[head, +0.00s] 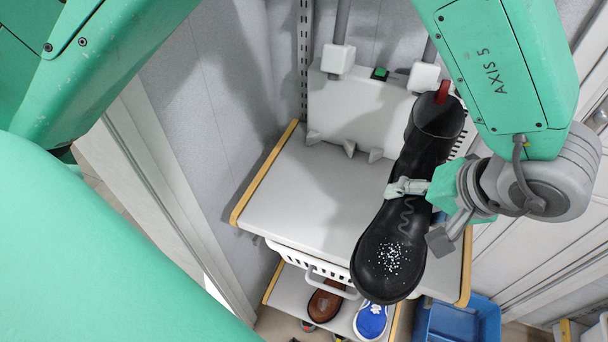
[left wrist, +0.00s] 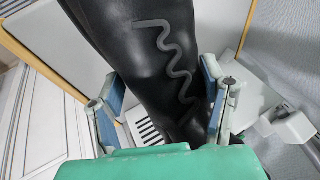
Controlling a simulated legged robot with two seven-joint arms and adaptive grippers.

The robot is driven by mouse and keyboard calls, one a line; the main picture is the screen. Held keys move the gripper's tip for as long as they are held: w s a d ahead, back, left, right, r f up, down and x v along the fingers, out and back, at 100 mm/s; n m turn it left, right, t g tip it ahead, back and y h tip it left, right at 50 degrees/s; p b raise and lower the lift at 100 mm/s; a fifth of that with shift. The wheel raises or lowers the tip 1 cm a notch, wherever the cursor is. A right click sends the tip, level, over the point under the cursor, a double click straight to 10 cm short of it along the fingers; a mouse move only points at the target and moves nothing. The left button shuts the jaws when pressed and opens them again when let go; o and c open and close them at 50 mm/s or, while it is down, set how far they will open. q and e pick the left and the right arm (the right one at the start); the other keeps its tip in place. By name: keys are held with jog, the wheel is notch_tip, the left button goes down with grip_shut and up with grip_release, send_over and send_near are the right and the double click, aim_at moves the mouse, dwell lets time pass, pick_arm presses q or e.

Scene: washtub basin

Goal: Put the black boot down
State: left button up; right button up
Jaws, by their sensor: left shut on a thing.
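The black boot (head: 405,200) has a red pull tab at its top, pale specks on its toe and a grey zigzag line on its side. My left gripper (head: 410,187) is shut on the boot around its middle. The boot's top points to the back and its toe to the front, reaching over the front edge of the grey-white bench top (head: 310,195). I cannot tell how high it is above the bench. In the left wrist view the boot (left wrist: 150,60) lies between the two fingers of my left gripper (left wrist: 165,100). My right gripper is out of view.
A white box-like unit (head: 355,110) stands at the back of the bench. Below are a white basket (head: 310,262), a brown shoe (head: 325,302) and a blue shoe (head: 370,321) on a low shelf. A blue bin (head: 460,320) stands at lower right. The bench's left part is clear.

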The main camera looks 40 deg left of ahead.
pick_arm(q)
jog(key=shift+d+r, duration=0.1)
jog(key=shift+d, duration=0.15)
jog(key=shift+a, duration=0.35)
jog(key=s+a, duration=0.3)
jog(key=a, duration=1.5)
notch_tip(320, 180, down, 7)
jog(key=shift+w+a+r+b, duration=0.1)
jog(key=shift+a+b, duration=0.05)
jog(key=shift+b, duration=0.9)
jog(key=shift+a+f, duration=0.15)
jog(key=shift+f, duration=0.05)
